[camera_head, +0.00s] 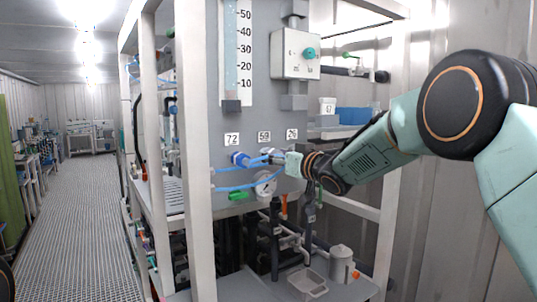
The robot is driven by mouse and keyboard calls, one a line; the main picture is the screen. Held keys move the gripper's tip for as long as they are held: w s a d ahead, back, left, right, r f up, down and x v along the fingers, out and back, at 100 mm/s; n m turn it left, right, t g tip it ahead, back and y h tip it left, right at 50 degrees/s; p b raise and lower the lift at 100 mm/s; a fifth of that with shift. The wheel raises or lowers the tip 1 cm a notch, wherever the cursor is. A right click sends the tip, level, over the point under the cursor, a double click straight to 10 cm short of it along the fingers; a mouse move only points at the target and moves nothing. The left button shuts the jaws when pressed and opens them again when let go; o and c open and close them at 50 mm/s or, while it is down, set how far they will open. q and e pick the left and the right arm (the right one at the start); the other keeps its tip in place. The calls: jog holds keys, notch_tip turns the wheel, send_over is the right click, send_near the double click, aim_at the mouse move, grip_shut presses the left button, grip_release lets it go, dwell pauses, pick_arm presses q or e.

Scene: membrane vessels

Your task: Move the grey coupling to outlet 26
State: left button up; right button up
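My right arm comes in from the right, and its gripper (272,156) is at the panel, just below the labels 59 (264,135) and 26 (291,134). Small grey parts show at its fingertips, where a blue hose (238,187) leads in from the left. I cannot separate the grey coupling from the fingers there, nor see whether they are closed on it. A blue coupling (240,158) sits under label 72 (232,139), left of the gripper. The outlet under label 26 is hidden behind my gripper and wrist. My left gripper is not in view.
A white frame post (196,150) stands left of the panel. A round gauge (265,184) and a green handle (238,196) are close below the gripper. Dark pipes, a grey tray (307,283) and a jug (341,263) are lower down. The grated aisle (80,220) is clear.

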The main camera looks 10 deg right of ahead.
jog(key=shift+w+d+f, duration=0.1)
jog(key=shift+w, duration=0.05)
jog(key=c, duration=0.7)
grip_shut()
jog(key=shift+f, duration=0.15)
jog(key=b+v, duration=0.1)
jog(key=v, duration=0.4)
dwell(0.7)
jog(key=shift+s+d+r, duration=0.2)
jog(key=shift+s+r, duration=0.05)
jog(key=shift+s, duration=0.4)
